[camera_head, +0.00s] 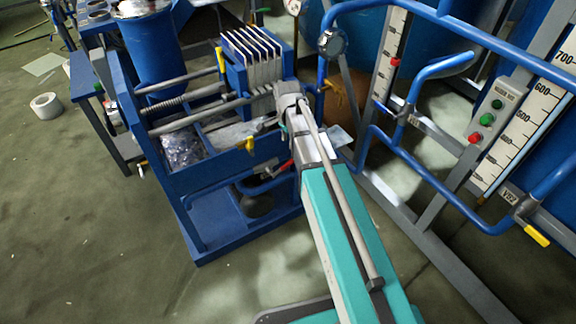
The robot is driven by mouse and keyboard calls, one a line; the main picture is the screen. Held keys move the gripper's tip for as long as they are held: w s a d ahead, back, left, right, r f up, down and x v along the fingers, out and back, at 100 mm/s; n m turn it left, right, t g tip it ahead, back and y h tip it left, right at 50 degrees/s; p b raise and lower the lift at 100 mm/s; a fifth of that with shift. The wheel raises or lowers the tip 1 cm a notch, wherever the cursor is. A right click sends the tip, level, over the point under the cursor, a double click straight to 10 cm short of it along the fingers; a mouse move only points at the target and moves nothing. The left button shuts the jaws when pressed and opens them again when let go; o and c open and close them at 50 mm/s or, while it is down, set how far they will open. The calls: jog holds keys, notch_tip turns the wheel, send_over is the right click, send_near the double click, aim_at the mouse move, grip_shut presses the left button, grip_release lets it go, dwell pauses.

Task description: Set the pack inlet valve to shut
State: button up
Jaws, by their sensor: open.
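The plate pack (252,55) stands in the blue press frame (195,215), at the upper middle. A yellow valve handle (220,61) stands upright at the left of the pack. A red handle (285,166) sits below the rail. No readable label shows which is the pack inlet valve. My gripper (283,103) is at the far end of my arm, near the pack's lower right. It is open; its fingers are mostly hidden and contact cannot be told.
Blue pipes and a grey frame with gauge scales (515,130) and a button box (488,118) crowd the right. A yellow handle (537,236) sticks out at the lower right.

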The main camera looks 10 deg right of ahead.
aim_at(288, 162)
jog(key=shift+f+b, duration=5.4)
jog(key=shift+f, duration=0.3)
grip_shut()
